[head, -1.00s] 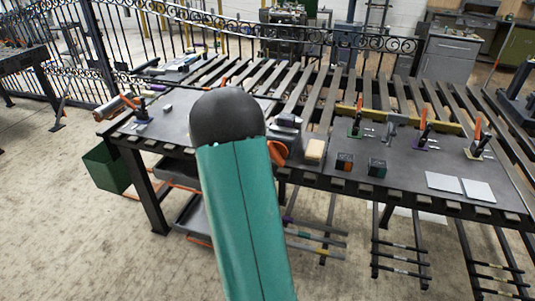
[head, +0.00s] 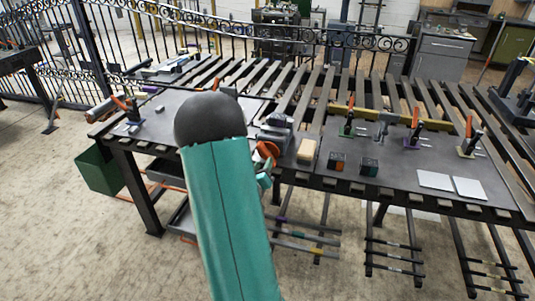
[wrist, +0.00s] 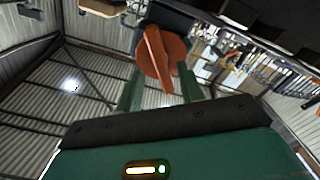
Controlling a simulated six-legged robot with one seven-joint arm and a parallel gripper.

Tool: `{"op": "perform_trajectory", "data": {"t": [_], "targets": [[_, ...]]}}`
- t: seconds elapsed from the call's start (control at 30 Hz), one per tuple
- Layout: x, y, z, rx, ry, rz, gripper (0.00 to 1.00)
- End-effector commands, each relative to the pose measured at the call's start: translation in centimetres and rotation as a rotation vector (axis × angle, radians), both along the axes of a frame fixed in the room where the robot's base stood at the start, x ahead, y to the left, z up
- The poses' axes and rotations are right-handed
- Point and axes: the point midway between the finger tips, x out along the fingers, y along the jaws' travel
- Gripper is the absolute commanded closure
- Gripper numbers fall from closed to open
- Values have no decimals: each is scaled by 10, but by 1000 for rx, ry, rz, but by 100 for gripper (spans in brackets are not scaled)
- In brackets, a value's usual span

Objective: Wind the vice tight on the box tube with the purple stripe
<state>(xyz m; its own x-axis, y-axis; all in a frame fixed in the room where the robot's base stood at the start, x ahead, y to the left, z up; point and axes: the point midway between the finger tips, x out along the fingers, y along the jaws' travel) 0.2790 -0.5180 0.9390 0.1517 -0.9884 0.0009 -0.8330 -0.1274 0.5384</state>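The vice (head: 276,123) stands at the front edge of the table. Its orange handle (head: 267,150) faces me, and a greyish piece shows at its top; I cannot make out a purple stripe there. In the wrist view the round orange handle with its raised bar (wrist: 161,58) lies just past my fingertips, roughly centred between them. My gripper (wrist: 160,85) is open, with a green finger on each side and nothing held. In the head view only a small teal part of my gripper (head: 264,180) shows below the handle; my arm hides the rest.
Toggle clamps (head: 412,134) stand farther right. Striped bars (head: 300,237) hang on a rack below the table. A green bin (head: 100,171) is at left.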

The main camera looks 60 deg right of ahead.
Motion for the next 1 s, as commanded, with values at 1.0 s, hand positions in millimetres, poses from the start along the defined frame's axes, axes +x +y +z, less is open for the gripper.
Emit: {"op": "perform_trajectory", "data": {"t": [1.0], "targets": [[14, -72, 0, 1, -1, 4, 100]]}}
